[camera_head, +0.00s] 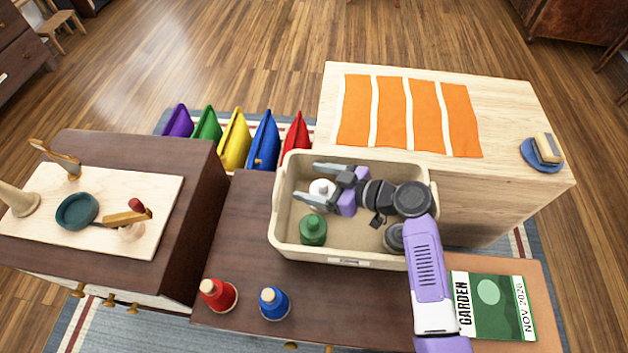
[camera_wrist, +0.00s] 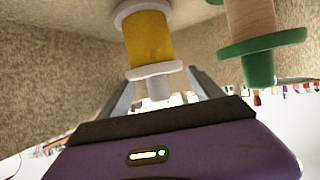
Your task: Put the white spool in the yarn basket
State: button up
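The white spool (camera_head: 321,190) is inside the yarn basket (camera_head: 276,215), a cream rectangular bin on the dark cabinet. In the wrist view the spool (camera_wrist: 148,38) has white flanges, a yellow middle and a pale knob. My gripper (camera_head: 304,181) reaches down into the basket, with one finger on each side of the spool. In the wrist view its fingers (camera_wrist: 160,80) stand apart, with gaps beside the knob, so it looks open. The spool's far flange seems at the basket floor, but contact is hard to tell.
A green spool (camera_head: 313,229) stands in the basket close to the white one; it also shows in the wrist view (camera_wrist: 258,50). Red (camera_head: 219,295) and blue (camera_head: 274,303) spools stand in front of the basket. A magazine (camera_head: 490,305) lies right. My forearm crosses the basket's right side.

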jog(key=shift+r+p, duration=0.55)
jog(key=shift+p, duration=0.1)
jog(key=v, duration=1.2)
